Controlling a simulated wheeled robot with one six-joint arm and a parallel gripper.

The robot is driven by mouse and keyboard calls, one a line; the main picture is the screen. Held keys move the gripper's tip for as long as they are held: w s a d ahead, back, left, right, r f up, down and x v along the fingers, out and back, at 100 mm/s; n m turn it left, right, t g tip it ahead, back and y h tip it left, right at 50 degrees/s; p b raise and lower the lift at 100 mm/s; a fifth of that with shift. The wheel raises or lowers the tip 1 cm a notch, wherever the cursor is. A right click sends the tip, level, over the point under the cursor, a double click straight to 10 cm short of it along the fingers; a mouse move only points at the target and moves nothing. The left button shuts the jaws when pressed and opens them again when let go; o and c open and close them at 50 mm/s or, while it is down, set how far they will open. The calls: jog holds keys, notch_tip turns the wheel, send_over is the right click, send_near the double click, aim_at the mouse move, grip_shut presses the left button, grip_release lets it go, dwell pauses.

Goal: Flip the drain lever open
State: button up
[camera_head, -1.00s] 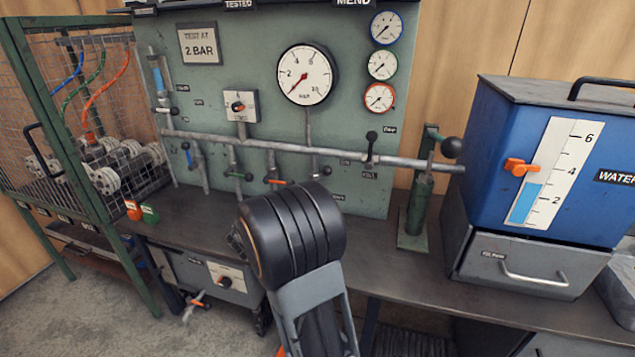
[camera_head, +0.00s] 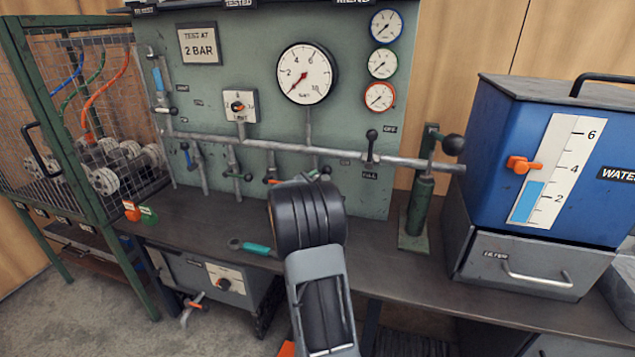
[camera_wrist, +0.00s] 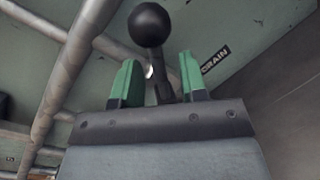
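The drain lever has a black ball knob (camera_wrist: 149,24) on a dark stem (camera_wrist: 161,80), beside a DRAIN label (camera_wrist: 216,60) in the wrist view. My gripper (camera_wrist: 155,75) is open, with one green finger on each side of the stem. The ball stands above the fingertips. A gap shows between the stem and the left finger; the right finger is close, and I cannot tell whether it touches.
A long grey pipe (camera_head: 300,147) runs across the green panel (camera_head: 225,75). Another black-knobbed lever (camera_head: 371,146) and a green hand pump (camera_head: 420,200) stand to the right. A teal-handled wrench (camera_head: 255,248) lies on the bench. A blue water tank (camera_head: 487,140) is at right.

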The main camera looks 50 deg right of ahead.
jog(key=shift+d, duration=0.25)
grip_shut()
dwell(0.3)
jog(key=shift+w+a, duration=0.1)
